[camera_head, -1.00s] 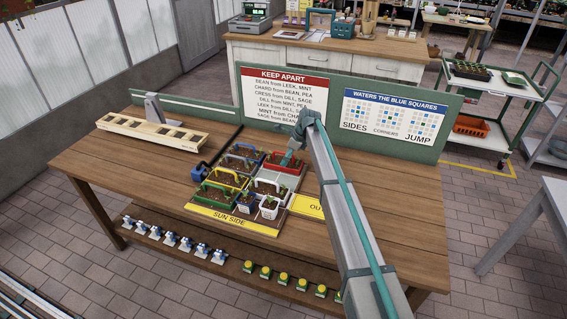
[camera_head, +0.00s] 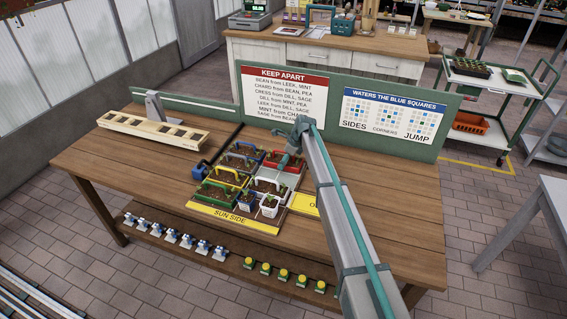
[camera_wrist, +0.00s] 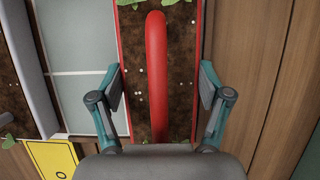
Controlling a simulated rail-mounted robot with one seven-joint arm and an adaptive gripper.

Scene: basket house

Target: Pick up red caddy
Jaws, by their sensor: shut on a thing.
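The red caddy (camera_wrist: 127,60) holds dark soil and a few green plants in the wrist view. Its red arched handle (camera_wrist: 157,75) runs lengthwise between the fingers. My gripper (camera_wrist: 161,88) has one finger on each side of the caddy and is shut on it. Its lower part is hidden by my gripper's body. In the head view the red caddy (camera_head: 294,164) is at the back right of the group of planters, partly hidden by my gripper (camera_head: 284,164).
Yellow (camera_head: 233,177), green (camera_head: 216,192) and several other planters stand close by at left and front. A sign board (camera_head: 340,112) stands behind. A wooden rack (camera_head: 150,130) is at the table's left. Bare tabletop (camera_head: 375,190) lies right.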

